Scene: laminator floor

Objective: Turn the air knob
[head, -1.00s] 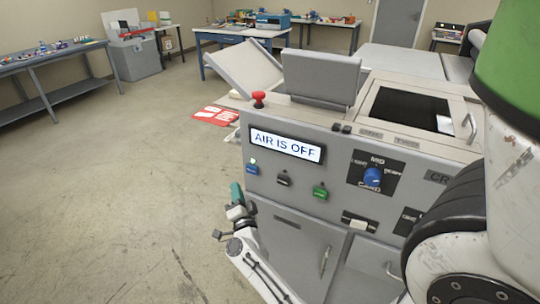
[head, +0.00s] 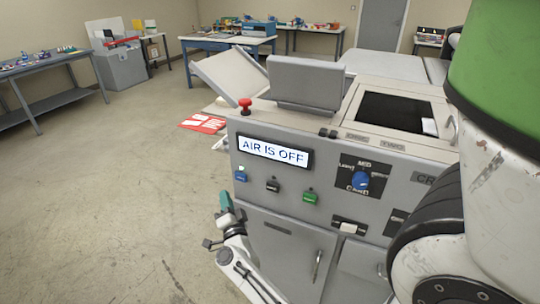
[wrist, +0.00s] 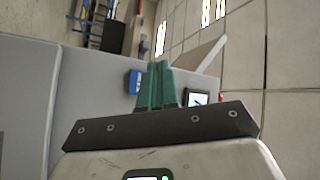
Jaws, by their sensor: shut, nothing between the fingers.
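The grey machine (head: 290,222) has a lit display (head: 273,151) reading "AIR IS OFF". A round blue knob (head: 360,181) sits on a dark plate with small labels on the panel's right part; one label looks like "MID". I cannot tell whether this is the air knob. My gripper (head: 226,200), with teal fingers, is shut and empty, low at the machine's left front corner, well left of the blue knob. In the wrist view the teal fingers (wrist: 160,85) are together, with a blue block-like part (wrist: 134,82) beside them.
Below the display are blue (head: 241,174), black (head: 272,185) and green (head: 310,197) buttons. A red mushroom button (head: 245,105) stands on top. A pale switch (head: 347,228) is lower right. My arm hides the panel's right end. Open floor (head: 120,210) lies left.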

